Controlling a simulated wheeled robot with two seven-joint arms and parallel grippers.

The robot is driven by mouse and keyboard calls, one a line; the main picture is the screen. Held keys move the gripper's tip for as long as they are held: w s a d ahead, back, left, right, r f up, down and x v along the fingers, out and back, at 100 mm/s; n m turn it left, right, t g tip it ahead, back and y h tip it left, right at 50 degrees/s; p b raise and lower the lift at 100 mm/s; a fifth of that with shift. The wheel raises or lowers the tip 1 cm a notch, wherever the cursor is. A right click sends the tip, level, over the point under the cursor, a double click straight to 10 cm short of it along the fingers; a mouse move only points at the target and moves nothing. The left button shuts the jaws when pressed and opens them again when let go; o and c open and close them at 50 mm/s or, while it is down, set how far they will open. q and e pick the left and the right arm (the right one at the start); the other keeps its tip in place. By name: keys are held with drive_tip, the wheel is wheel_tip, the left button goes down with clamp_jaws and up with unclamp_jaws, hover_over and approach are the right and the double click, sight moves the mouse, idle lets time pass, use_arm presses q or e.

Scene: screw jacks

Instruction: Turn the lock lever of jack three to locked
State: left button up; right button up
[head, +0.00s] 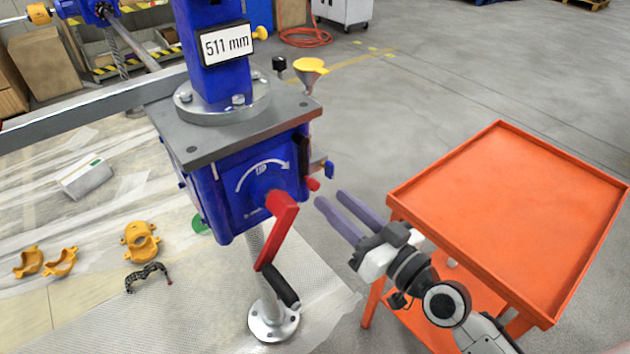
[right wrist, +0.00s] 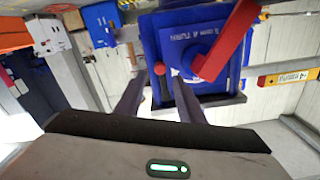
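A blue screw jack (head: 228,190) with a grey top plate and a 511 mm display stands in the middle of the head view. I cannot read a jack number on it. A black lever with a red knob (head: 313,184), apparently the lock lever, sits on its right side, knob pointing down. The red knob also shows in the right wrist view (right wrist: 158,68), lined up between my fingertips. My right gripper (head: 331,199) is open and empty, just right of and slightly below the knob, seemingly apart from it. My left gripper is not in view.
A red crank (head: 283,215) with a black handle hangs on the jack's front, near my right fingers. An orange cart (head: 520,215) stands right of my right arm. Yellow clamps (head: 140,242) lie on the floor at left. Open floor lies behind the cart.

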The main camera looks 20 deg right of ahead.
sight(317, 187)
drive_tip(key=x, duration=0.7)
drive_tip(key=shift+w+a+f+p, duration=0.1)
drive_tip(key=shift+p, duration=0.25)
clamp_jaws()
